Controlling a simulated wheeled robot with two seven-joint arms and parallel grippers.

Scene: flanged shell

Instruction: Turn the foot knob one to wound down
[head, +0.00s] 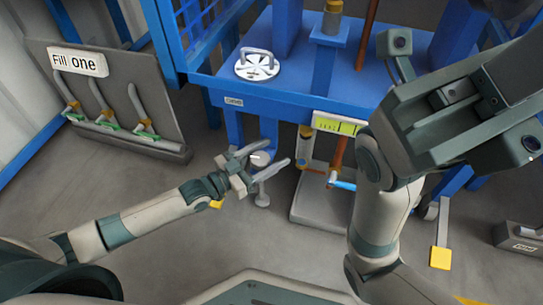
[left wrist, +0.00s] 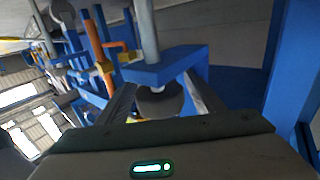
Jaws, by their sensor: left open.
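The foot knob (head: 261,159) is a small grey round piece at the foot of a blue leg, below the blue bench (head: 290,98). In the left wrist view the grey round knob (left wrist: 160,102) lies between my two fingers, by a blue bracket (left wrist: 165,68). My left gripper (head: 271,156) is open, with its fingers on either side of the knob. I cannot tell whether they touch it. My right arm (head: 450,115) fills the right of the head view close to the camera, and I cannot make out its fingertips.
A white spoked handwheel (head: 257,64) lies on the bench. A yellow-green gauge (head: 338,124) hangs at its front, above a grey base plate (head: 318,207). A panel with several levers (head: 110,105) and a "Fill one" sign stands left. Floor is clear in front.

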